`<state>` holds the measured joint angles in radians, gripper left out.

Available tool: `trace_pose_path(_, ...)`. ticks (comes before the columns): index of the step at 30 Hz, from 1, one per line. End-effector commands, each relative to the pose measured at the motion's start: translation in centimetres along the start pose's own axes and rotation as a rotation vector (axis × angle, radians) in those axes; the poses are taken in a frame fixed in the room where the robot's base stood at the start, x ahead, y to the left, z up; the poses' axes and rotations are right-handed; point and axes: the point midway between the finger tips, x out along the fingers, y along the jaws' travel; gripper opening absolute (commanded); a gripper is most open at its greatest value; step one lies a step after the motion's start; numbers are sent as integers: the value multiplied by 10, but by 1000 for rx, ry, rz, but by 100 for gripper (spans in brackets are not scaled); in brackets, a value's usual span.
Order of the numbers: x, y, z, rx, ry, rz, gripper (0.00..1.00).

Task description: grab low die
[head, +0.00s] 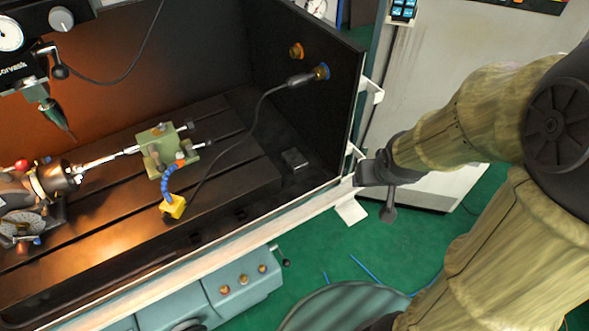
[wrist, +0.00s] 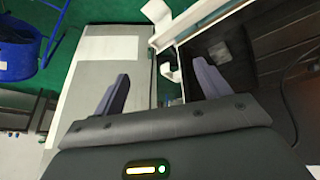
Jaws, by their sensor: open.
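No part is clearly identifiable as the low die. A small dark grey block (head: 295,159) lies on the black tray floor inside the machine enclosure, near its right wall; I cannot tell whether it is the die. My gripper (head: 375,182) is just outside the enclosure's right edge, to the right of that block and apart from it. In the wrist view my gripper (wrist: 162,88) has its two fingers wide apart with nothing between them touching. The indexing chuck (head: 57,178) is at the far left of the slotted table, holding a bright rod.
A green tailstock block (head: 160,150), a blue hose with a yellow base (head: 173,206) and a black cable are on the machine table. The white enclosure rim (head: 270,225) lies between table and floor. A grey cabinet (wrist: 108,70) stands near my gripper. A blue bin (wrist: 20,45) is farther off.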

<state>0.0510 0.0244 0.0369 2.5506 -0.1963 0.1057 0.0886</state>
Motion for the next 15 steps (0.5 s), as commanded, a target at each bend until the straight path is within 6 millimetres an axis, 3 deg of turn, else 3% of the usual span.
trace_pose_path(1, 27, -1, 3, -18, 44, 0, 75)
trace_pose_path(3, 43, -3, -4, -46, 112, -7, 75)
trace_pose_path(15, 121, -40, -29, -206, 469, -160, 75)
